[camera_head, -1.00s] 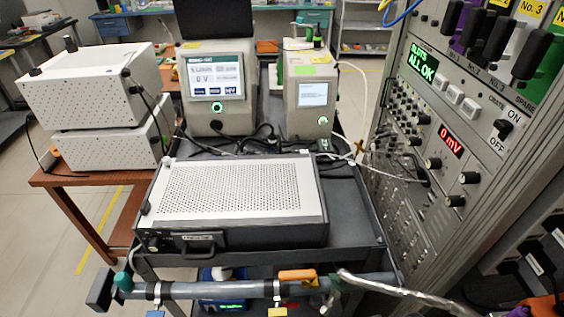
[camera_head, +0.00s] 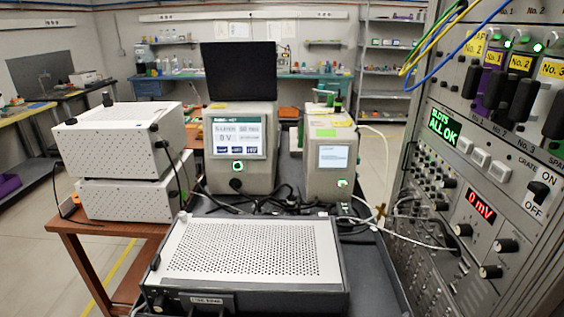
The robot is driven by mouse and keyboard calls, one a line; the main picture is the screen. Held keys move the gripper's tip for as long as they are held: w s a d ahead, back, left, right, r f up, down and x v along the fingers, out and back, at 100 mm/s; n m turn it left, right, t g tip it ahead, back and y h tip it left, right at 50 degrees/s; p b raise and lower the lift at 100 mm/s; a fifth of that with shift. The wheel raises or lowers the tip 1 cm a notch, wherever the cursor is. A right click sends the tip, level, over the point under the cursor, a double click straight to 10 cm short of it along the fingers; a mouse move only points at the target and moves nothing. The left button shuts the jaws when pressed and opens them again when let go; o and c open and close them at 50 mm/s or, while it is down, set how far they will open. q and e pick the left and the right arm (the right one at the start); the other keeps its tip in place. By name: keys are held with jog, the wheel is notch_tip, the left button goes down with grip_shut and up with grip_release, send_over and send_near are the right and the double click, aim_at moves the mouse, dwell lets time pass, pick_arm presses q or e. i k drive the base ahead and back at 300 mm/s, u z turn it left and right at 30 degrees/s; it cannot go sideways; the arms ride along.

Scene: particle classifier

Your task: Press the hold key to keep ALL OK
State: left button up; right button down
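The rack panel (camera_head: 485,150) stands on the right side of the head view. Its green display (camera_head: 444,127) reads "SLOTS ALL OK". Just right of the display is a slanting row of pale square keys (camera_head: 481,157); their labels are too small to read, so I cannot tell which is the hold key. A red display (camera_head: 481,207) below reads "0 mV". A crate ON/OFF switch (camera_head: 539,192) sits to the right of the keys. Neither of my grippers is in view.
A cart holds a perforated white-topped box (camera_head: 250,250), a touchscreen instrument (camera_head: 240,147) and a smaller instrument (camera_head: 331,158). Cables run from the cart to the rack. Two stacked white boxes (camera_head: 125,140) stand on a brown table at left. Floor is open behind.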

aim_at(482, 157)
jog(key=z, duration=1.3)
